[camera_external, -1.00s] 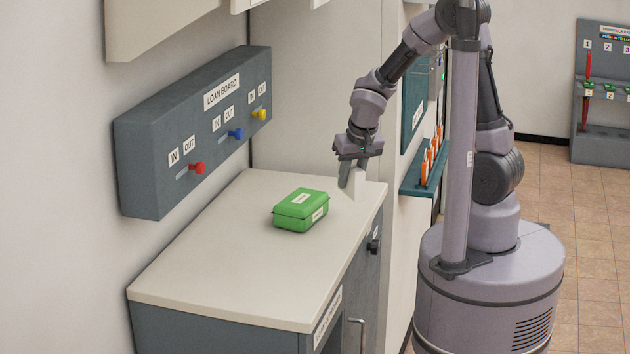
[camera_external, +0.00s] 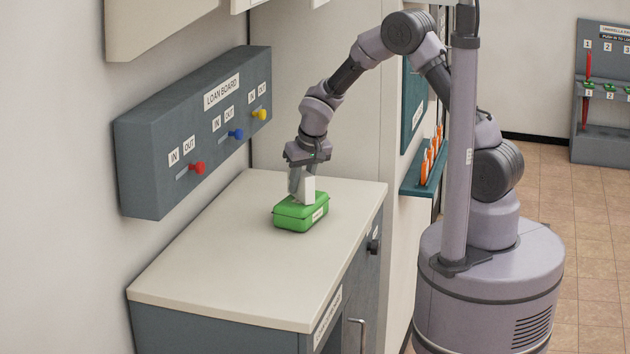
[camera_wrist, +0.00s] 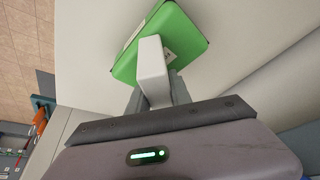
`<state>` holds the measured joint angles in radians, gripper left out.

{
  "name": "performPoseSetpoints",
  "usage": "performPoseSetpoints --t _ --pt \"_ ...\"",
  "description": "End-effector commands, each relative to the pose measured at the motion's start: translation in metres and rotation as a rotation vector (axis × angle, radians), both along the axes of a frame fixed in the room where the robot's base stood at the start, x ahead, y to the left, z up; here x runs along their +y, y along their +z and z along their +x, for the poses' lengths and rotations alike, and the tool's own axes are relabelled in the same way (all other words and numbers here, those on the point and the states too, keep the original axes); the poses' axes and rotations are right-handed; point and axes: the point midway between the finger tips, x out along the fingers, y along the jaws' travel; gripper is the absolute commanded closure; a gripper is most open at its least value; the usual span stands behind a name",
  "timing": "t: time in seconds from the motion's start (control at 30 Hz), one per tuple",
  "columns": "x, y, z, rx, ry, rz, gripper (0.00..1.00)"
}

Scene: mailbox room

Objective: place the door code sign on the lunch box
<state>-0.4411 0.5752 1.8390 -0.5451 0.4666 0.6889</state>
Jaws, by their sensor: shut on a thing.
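The green lunch box (camera_external: 301,214) sits shut on the pale counter, with white labels on its lid and front. My gripper (camera_external: 299,192) is directly above its lid, pointing down, shut on a small white upright piece, the door code sign (camera_external: 309,189). The sign's lower edge is at or just above the lid; I cannot tell if they touch. In the wrist view the sign (camera_wrist: 153,72) shows its pale edge between the fingers, over the lunch box (camera_wrist: 168,40). Its writing is not visible.
The counter (camera_external: 230,272) is otherwise clear around the box. A grey loan board (camera_external: 190,135) with red, blue and yellow knobs hangs on the wall at left. A teal shelf with orange items (camera_external: 432,160) is right of the counter.

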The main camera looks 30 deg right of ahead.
Motion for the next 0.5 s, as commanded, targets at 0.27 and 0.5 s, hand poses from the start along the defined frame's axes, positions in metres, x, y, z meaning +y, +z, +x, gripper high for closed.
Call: performPoseSetpoints --t 0.27,0.5 --pt "0.0 -0.0025 0.0 -0.001 0.0 0.0 1.0" --pt "0.0 -0.001 -0.0001 -0.001 0.0 0.0 0.53"
